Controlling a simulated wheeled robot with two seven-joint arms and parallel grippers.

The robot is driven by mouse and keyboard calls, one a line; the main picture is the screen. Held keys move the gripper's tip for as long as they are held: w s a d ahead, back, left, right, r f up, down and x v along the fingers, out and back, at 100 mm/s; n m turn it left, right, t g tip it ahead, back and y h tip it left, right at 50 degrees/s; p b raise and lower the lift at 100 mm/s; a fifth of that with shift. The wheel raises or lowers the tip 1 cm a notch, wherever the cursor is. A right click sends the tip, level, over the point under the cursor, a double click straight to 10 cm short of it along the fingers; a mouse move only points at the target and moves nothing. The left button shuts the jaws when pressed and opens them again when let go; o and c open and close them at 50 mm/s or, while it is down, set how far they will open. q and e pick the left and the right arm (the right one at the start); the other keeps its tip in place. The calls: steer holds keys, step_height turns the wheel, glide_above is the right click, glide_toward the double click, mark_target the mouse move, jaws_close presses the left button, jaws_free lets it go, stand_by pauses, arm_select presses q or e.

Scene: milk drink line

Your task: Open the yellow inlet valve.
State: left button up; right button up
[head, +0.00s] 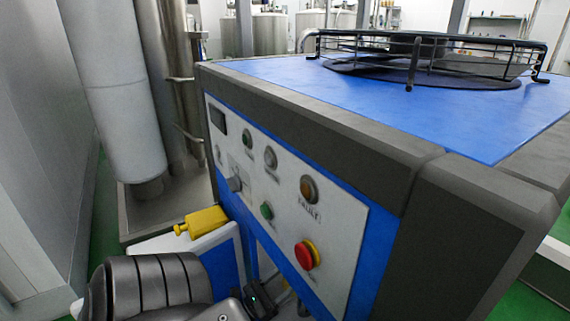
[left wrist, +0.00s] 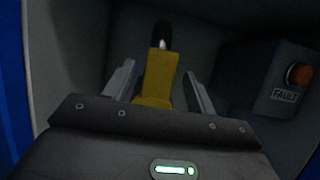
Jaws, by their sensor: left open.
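In the left wrist view, a yellow handle (left wrist: 161,65) stands upright in a dark, shaded recess, with a dark part with a bright spot at its top. My left gripper (left wrist: 160,74) is open, with one finger on each side of the yellow handle; I see gaps between the fingers and the handle. In the head view, a yellow lever-like part (head: 205,221) sticks out above a white-topped blue unit; I cannot tell if it is the same handle. My left arm comes in at the bottom and its gripper is only partly seen. My right gripper is not in view.
A blue and grey machine fills the right, with a control panel (head: 283,212) bearing a red stop button (head: 306,255), green buttons and a fault lamp (head: 309,188). A wire guard (head: 430,57) sits on top. In the left wrist view, a box labelled FAULT (left wrist: 285,95) is at right.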

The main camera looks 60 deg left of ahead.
arm_select(q)
steer(key=b+v, duration=0.1)
steer(key=v, duration=0.8)
steer(key=shift+s+f, duration=0.15)
steer(key=shift+s, duration=0.2)
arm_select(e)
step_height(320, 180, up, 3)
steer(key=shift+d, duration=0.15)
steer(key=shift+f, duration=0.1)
